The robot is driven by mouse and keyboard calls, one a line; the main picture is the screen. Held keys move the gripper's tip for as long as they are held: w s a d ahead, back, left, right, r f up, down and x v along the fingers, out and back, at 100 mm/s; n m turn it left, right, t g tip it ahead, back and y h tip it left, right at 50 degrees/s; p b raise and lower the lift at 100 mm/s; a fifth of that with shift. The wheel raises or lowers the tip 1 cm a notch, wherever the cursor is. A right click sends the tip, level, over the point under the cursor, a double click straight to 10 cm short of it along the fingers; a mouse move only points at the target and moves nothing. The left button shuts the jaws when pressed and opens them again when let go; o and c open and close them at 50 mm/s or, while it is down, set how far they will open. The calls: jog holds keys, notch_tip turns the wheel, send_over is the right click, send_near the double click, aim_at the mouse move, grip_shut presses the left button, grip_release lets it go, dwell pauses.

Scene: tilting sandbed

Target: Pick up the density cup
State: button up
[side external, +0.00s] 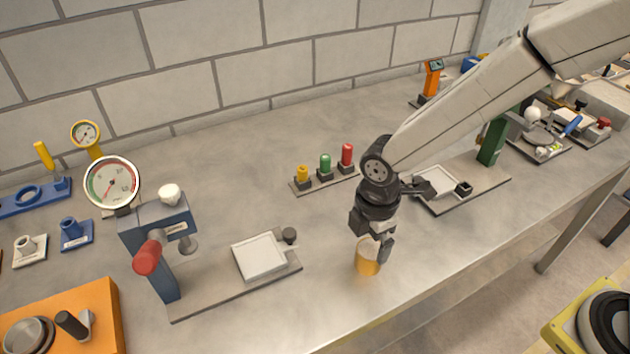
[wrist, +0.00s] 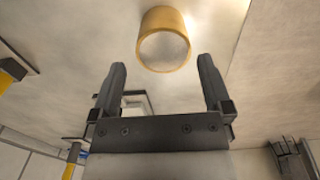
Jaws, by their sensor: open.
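The density cup (side external: 368,260) is a small yellow-orange cylinder standing upright on the grey bench near its front edge. It also shows in the wrist view (wrist: 164,22) at the top, just beyond the fingertips and roughly between their lines. My gripper (side external: 378,246) is above and close beside the cup, partly covering its upper right part in the side view. In the wrist view my gripper (wrist: 163,72) has its two dark fingers spread apart with nothing between them. I cannot tell whether a finger touches the cup.
A press stand with a white tray (side external: 260,256) is to the left. Behind are yellow, green and red pegs (side external: 325,168) on a plate. A second board with a white tray (side external: 436,182) and green post is to the right. The bench's front edge is close to the cup.

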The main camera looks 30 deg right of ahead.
aim_at(372, 249)
jog(key=shift+s+d+f, duration=0.1)
jog(key=shift+s+f, duration=0.05)
jog(key=shift+f, duration=0.75)
jog(key=shift+s+d+f, duration=0.1)
jog(key=shift+f, duration=1.6)
jog(key=shift+w, duration=0.1)
jog(key=c, duration=1.3)
